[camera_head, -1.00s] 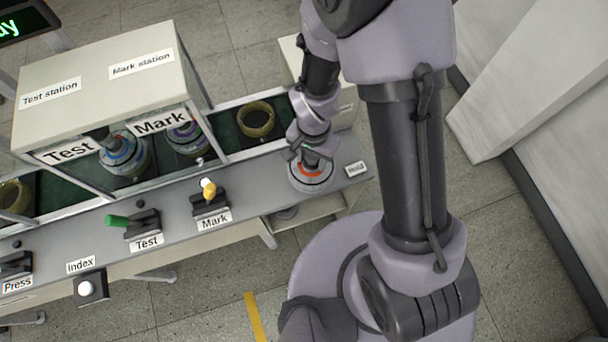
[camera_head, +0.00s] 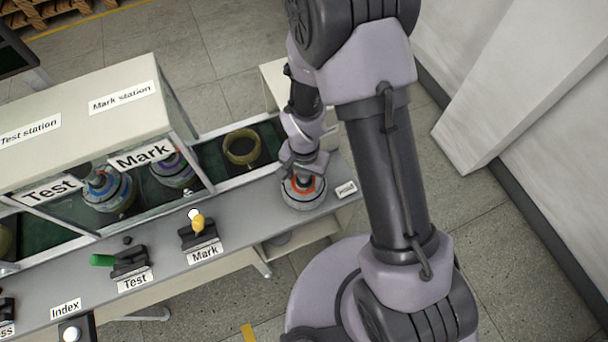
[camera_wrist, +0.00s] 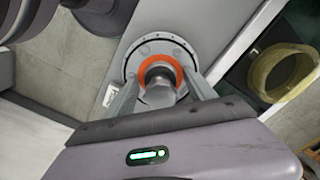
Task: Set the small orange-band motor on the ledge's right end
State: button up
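The small orange-band motor (camera_head: 303,193) is a grey disc with an orange ring and a central shaft. It sits upright at the right end of the grey ledge (camera_head: 240,215), beside a small white label. In the wrist view, the motor (camera_wrist: 133,62) shows its orange ring and metal shaft between the two fingers. My gripper (camera_head: 304,172) is just above it and points down. In the wrist view, my gripper (camera_wrist: 160,90) has its fingers apart, one on each side of the shaft, seemingly with gaps. The motor's underside is hidden.
Behind the ledge, a green conveyor carries a brass ring (camera_head: 241,147). A blue-ringed motor (camera_head: 107,190) and a purple-ringed motor (camera_head: 173,170) sit under the station cover (camera_head: 90,120). Mark (camera_head: 198,232) and Test (camera_head: 128,262) levers stand left on the ledge.

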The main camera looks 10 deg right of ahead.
notch_tip(320, 180, up, 24)
jog(key=d+t+p, duration=0.2)
jog(key=p, duration=0.2)
jog(key=s+d+r+n+t+y, duration=0.1)
jog(key=s+d+r+t+y, duration=0.1)
jog(key=s+r, duration=0.9)
notch_tip(320, 180, up, 3)
jog(key=shift+s+d+f+t, duration=0.1)
jog(key=shift+s+d+t, duration=0.3)
jog(key=shift+t, duration=0.5)
